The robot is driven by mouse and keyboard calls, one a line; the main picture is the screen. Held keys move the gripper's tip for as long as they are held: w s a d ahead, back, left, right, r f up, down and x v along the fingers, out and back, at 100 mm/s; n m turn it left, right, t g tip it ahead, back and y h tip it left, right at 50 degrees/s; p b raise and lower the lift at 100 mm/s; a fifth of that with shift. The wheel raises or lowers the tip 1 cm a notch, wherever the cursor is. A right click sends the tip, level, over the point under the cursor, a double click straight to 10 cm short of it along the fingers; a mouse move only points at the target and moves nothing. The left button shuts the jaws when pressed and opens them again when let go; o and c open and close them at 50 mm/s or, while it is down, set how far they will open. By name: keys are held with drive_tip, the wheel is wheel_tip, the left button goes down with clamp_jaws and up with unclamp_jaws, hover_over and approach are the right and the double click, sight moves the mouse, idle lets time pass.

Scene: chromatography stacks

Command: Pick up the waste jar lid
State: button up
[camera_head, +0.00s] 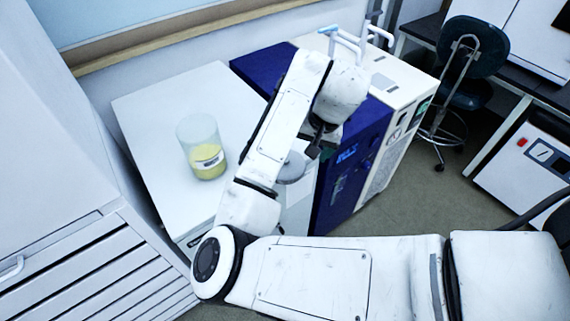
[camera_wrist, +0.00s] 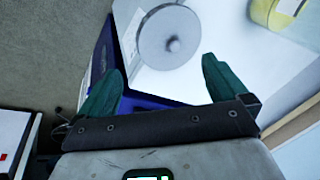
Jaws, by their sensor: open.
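The waste jar lid (camera_wrist: 170,38) is a round grey disc with a small knob at its middle. It lies on the white top (camera_wrist: 212,22), beyond my fingertips in the wrist view. In the head view the lid (camera_head: 292,168) shows in part behind my arm. My gripper (camera_wrist: 160,80) is open and empty, its two green fingers apart with the lid ahead of the gap between them. In the head view the gripper (camera_head: 318,142) is above and beside the lid, partly hidden by my arm. The glass jar (camera_head: 203,148) holds yellow liquid and stands uncovered to the left.
A dark blue unit (camera_head: 345,165) and a white instrument (camera_head: 400,85) stand right of the white top. The jar (camera_wrist: 285,14) is at the wrist view's upper right. A chair (camera_head: 468,60) stands farther right. The white top around the jar is clear.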

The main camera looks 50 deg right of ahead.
sight(294, 165)
drive_tip(key=shift+p+x, duration=0.55)
drive_tip(key=shift+x, duration=3.4)
drive_tip(key=shift+d, duration=0.2)
drive_tip(key=shift+c, duration=0.4)
drive_tip(key=shift+s, duration=0.1)
drive_tip(key=c, duration=1)
drive_tip(key=shift+o, duration=0.2)
